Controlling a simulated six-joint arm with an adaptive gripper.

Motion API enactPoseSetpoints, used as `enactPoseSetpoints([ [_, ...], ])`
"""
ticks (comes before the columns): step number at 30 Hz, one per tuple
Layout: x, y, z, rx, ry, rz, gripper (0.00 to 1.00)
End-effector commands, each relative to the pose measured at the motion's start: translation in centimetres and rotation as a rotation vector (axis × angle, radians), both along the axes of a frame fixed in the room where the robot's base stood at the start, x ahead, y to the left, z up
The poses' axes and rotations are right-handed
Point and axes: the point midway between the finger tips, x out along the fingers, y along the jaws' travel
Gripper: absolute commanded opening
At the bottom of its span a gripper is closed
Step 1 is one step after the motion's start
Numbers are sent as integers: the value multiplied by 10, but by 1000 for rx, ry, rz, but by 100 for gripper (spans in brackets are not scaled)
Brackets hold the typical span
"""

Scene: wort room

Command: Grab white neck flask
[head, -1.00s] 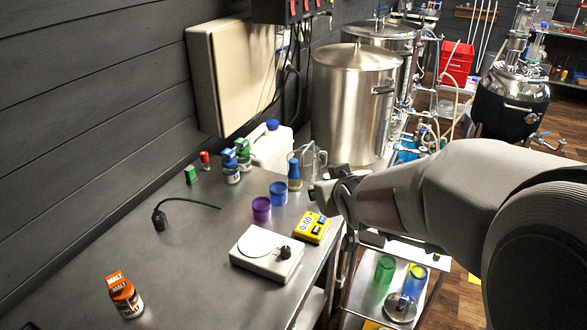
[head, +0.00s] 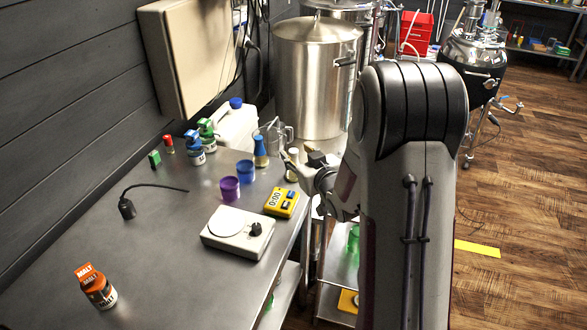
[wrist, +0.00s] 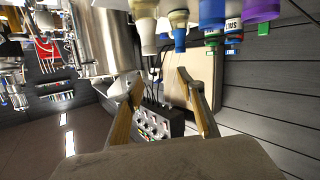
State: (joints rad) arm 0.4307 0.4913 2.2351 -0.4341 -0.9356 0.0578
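The white neck flask (head: 292,154) stands near the right edge of the steel table, with its lower part partly hidden by my gripper (head: 302,164). In the wrist view, which is turned nearly upside down, the pale flask (wrist: 146,28) hangs from the top edge, just beyond the fingertips. A blue-necked flask (head: 260,151) stands to its left; it also shows in the wrist view (wrist: 179,24). My gripper is open and empty in the wrist view (wrist: 160,77), with its two tan fingers spread apart.
Blue (head: 246,171) and purple (head: 230,188) cups, a yellow timer (head: 281,202) and a white scale (head: 238,233) stand nearby. A clear jug (head: 276,133) is behind the flasks. A steel tank (head: 318,80) rises behind.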

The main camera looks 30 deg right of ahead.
Motion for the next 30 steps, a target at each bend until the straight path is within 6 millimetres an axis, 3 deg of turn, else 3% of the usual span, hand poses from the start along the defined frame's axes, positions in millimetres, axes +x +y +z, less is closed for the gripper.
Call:
enactPoseSetpoints([
  [15, 3, -25, -54, 84, -198, 48, 39],
  [30, -2, -30, -64, 109, -256, 59, 39],
])
